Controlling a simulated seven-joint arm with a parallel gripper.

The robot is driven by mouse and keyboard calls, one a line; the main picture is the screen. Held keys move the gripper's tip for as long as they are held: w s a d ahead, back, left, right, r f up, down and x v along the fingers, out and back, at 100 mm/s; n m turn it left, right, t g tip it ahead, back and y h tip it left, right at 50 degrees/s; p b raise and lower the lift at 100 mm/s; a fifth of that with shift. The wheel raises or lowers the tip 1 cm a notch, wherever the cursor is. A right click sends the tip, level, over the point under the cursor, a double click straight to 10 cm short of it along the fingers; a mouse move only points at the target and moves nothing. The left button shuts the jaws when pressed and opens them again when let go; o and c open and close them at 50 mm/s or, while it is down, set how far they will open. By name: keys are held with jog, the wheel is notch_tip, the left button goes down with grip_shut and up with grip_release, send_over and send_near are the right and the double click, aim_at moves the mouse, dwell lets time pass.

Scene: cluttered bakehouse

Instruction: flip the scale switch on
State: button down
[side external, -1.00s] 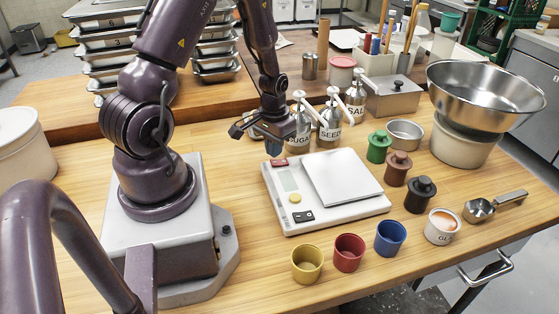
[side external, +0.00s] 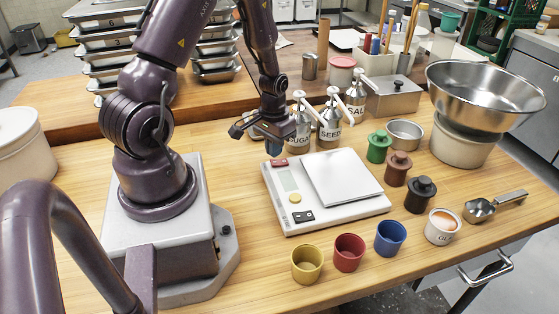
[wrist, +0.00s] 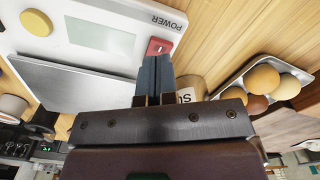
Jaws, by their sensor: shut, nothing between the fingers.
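The white scale (side external: 325,218) lies on the wooden table with its steel plate (side external: 343,177), grey display (side external: 288,180), yellow button (side external: 295,198) and a black switch (side external: 303,216) at the front corner. A red switch (side external: 279,162) sits at its back left corner; in the wrist view the red switch (wrist: 159,47) is beside the word POWER. My gripper (side external: 274,150) is shut and empty, its fingers just behind the red switch. In the wrist view my fingertips (wrist: 156,60) appear right at the red switch's edge; I cannot tell if they touch.
Labelled pump jars (side external: 329,127) stand close behind the scale, near my gripper. Yellow, red and blue cups (side external: 348,253) stand in front. A steel bowl (side external: 486,95) rests at the right.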

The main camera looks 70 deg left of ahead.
aim_at(274, 162)
jog(key=shift+f, duration=1.25)
dwell(0.6)
jog(key=shift+r, duration=3.55)
jog(key=s+d+r+m+t, duration=0.2)
jog(key=d+r+m, duration=0.1)
jog(key=d+r, duration=0.6)
jog(key=s+d+r+m+t, duration=0.3)
jog(key=d+r, duration=0.6)
jog(key=r, duration=0.6)
jog(key=shift+d+r+t, duration=0.2)
jog(key=shift+d+t, duration=0.1)
jog(key=shift+d, duration=0.1)
